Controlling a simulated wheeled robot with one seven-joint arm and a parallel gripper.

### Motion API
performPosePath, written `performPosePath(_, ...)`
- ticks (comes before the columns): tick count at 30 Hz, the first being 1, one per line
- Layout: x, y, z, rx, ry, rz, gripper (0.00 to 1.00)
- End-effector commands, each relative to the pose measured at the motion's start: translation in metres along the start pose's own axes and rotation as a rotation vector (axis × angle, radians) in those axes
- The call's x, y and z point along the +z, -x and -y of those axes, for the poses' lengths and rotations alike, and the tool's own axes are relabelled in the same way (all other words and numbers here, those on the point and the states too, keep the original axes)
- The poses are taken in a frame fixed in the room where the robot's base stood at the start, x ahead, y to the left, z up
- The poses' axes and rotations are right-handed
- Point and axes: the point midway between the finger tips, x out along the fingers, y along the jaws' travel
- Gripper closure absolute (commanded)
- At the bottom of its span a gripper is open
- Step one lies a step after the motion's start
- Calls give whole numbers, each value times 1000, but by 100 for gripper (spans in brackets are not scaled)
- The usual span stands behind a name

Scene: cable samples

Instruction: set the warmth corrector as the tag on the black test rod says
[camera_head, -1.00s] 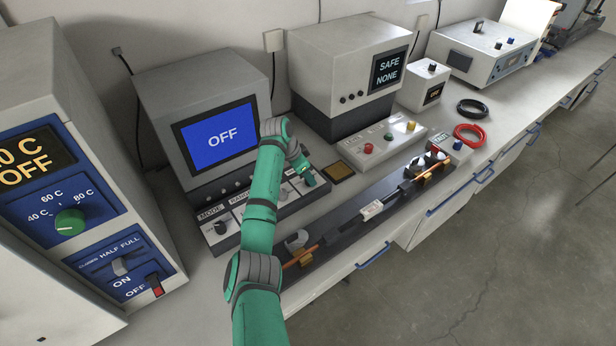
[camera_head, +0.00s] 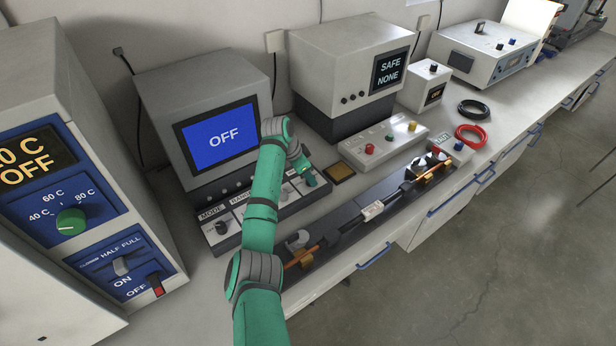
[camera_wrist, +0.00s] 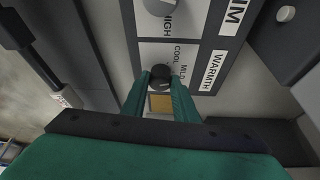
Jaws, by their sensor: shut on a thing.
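The warmth corrector is a small dark knob (camera_wrist: 161,73) on a light panel marked WARMTH in the wrist view. COOL and MILD can be read beside it; further markings are hidden. My gripper (camera_wrist: 161,82) has its two green fingers closed around this knob. In the head view my gripper (camera_head: 309,178) is at the right end of the knob row, and the arm hides part of that row.
The blue screen (camera_head: 221,137) above the knobs reads OFF. A second unit's screen (camera_head: 388,69) reads SAFE NONE. A brown square pad (camera_head: 340,172) lies right of my gripper. A heater cabinet (camera_head: 70,180) stands at left; red and black cable coils lie at right.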

Motion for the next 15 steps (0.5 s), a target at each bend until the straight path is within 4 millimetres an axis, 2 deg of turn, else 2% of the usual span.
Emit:
performPosePath(9,1,0,-1,5,1,3,96)
performPosePath(10,1,0,-1,5,1,3,71)
performPosePath(12,1,0,-1,5,1,2,55)
performPosePath(15,1,0,-1,3,1,2,55)
